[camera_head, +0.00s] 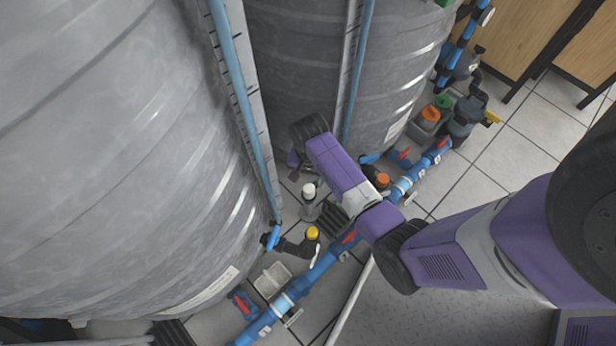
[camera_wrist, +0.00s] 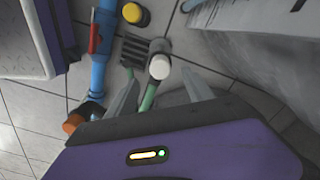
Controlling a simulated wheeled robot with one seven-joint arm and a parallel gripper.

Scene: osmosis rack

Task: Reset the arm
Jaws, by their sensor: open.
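My purple arm reaches in from the right in the head view and bends down between the two grey tanks. My gripper (camera_wrist: 160,73) is open in the wrist view, its two grey fingers apart. The white cap (camera_wrist: 159,67) of a valve or pipe shows between the fingertips, and I see no grip on it. The same white cap (camera_head: 309,190) shows below the end of my arm in the head view. There the fingers are mostly hidden behind my wrist.
A large grey tank (camera_head: 110,140) stands left, another tank (camera_head: 410,50) behind. A blue pipe (camera_head: 325,262) runs along the floor with a yellow cap (camera_head: 312,233) and orange cap (camera_head: 382,180) near it. The tiled floor (camera_head: 520,150) is open at the right.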

